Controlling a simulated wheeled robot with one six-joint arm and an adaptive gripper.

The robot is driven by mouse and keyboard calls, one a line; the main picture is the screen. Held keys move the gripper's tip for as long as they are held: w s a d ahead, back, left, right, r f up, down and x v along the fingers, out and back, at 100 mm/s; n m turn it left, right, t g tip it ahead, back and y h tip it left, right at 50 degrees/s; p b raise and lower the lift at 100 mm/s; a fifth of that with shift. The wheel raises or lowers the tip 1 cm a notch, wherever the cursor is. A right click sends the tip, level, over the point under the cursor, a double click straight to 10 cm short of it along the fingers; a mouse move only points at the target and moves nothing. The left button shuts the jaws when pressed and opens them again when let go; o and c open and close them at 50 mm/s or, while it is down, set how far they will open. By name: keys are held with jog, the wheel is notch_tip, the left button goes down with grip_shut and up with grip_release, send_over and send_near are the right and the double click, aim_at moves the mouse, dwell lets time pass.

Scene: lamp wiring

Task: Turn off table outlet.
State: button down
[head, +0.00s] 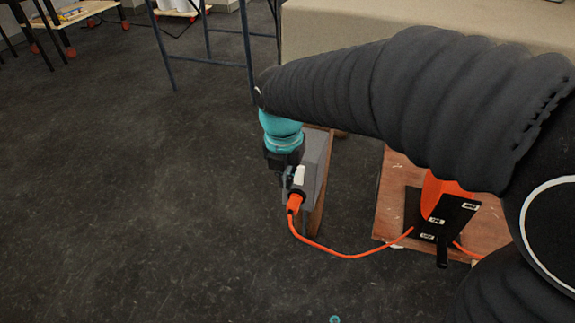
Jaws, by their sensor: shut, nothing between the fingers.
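A grey outlet box (318,162) is fixed on a wooden upright (319,205) in the middle of the head view. An orange plug (295,203) sits at its lower front, with an orange cable (345,254) running right. A small white part (299,175) shows on the box just above the plug; I cannot tell whether it is the switch or its position. My gripper (287,182) is shut and empty, pointing down close beside the box's left face, near the white part. I cannot tell whether it touches.
A wooden board (392,190) at right bears a black stand (443,217) with white labels and an orange object (433,190), partly behind my arm. A beige surface (330,30) and a blue metal frame (207,55) stand behind. The dark floor (130,200) at left is clear.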

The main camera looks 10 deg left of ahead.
aim_at(298, 175)
jog(key=w+f, duration=0.1)
jog(key=f, duration=0.1)
jog(key=w+f+b, duration=0.1)
jog(key=w+f, duration=0.1)
jog(key=shift+w+d+f, duration=0.15)
jog(key=shift+f, duration=0.05)
jog(key=shift+w, duration=0.55)
